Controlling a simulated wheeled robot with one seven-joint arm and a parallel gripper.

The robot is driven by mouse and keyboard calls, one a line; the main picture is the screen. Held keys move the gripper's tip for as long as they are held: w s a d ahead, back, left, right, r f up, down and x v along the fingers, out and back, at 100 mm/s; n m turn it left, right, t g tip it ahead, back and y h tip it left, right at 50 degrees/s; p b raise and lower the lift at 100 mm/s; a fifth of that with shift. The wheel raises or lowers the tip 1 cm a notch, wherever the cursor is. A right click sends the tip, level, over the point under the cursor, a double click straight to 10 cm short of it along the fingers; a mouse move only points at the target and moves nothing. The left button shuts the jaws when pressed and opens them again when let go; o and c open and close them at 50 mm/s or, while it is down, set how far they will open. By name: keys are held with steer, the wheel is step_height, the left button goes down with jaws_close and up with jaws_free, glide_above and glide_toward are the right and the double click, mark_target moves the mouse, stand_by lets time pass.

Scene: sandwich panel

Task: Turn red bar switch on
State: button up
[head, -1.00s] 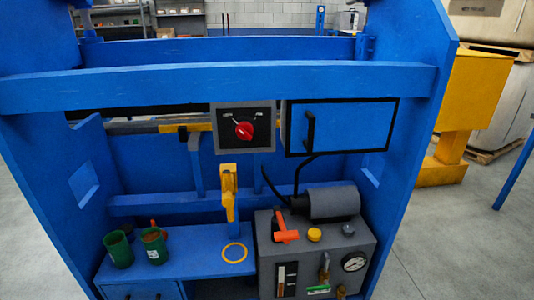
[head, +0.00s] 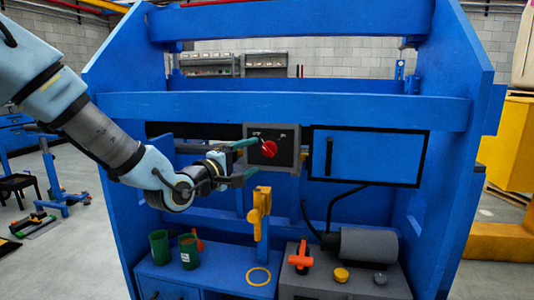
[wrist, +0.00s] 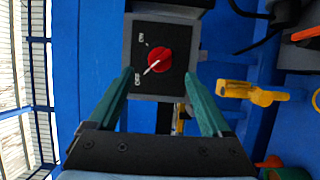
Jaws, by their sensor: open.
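The red switch knob (head: 268,148) is on a dark panel in a grey box (head: 290,130), fixed below the blue crossbeam. In the wrist view the knob (wrist: 158,60) shows a white bar mark slanting to the lower left, towards the lower of two small labels. In the head view these labels are along the panel's top, too small to read. My gripper (head: 250,158) comes from the left in front of the box. In the wrist view its green fingers (wrist: 159,78) are spread on both sides of the knob's line, with nothing between them; contact cannot be told.
A blue cabinet door (head: 365,155) with a black handle is right of the box. Two green cups (head: 189,252) are on the blue shelf. A grey machine (head: 340,290) with an orange-red handle (head: 300,258) is lower right.

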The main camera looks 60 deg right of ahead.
mark_target(265, 151)
steer(key=d, duration=0.6)
steer(key=shift+s+d, duration=0.1)
steer(key=shift+d, duration=0.2)
jaws_close()
stand_by(0.4)
